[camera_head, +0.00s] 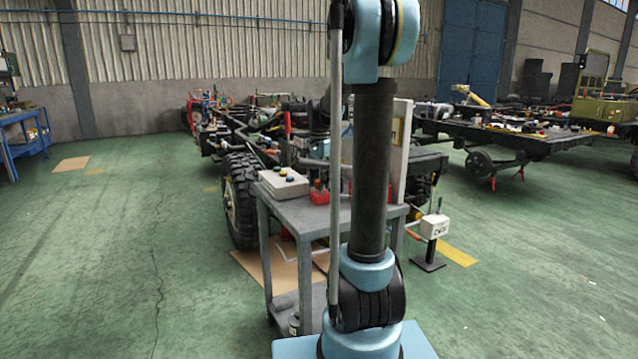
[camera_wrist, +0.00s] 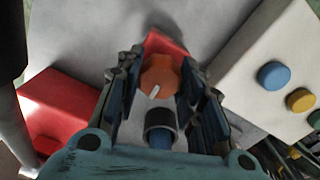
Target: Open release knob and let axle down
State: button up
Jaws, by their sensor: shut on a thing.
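The release knob (camera_wrist: 160,76) is orange with a white mark, on top of a red block (camera_wrist: 163,43), in the wrist view. My gripper (camera_wrist: 160,82) has one finger on each side of the knob and is shut on it. The fingers partly hide the red block below. In the head view my arm covers part of the cart, and my gripper and the knob do not show. The chassis (camera_head: 262,140) stands behind the cart with a big black tyre (camera_head: 241,199) at its near left. I cannot make out the axle clearly.
The grey cart (camera_head: 330,217) bears a pale button box (camera_head: 284,184), also in the wrist view, right of the fingers (camera_wrist: 265,75). Another red block (camera_wrist: 58,110) lies left of them. A white box on a black stand (camera_head: 433,227) stands right of the cart. The floor at left is open.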

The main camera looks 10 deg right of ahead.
jog(key=n, duration=0.5)
jog(key=shift+n, duration=0.3)
jog(key=n, duration=0.5)
jog(key=shift+n, duration=0.3)
jog(key=o, duration=1.1)
jog(key=shift+c, duration=0.2)
notch_tip(320, 180, up, 12)
jog(key=shift+w, duration=0.1)
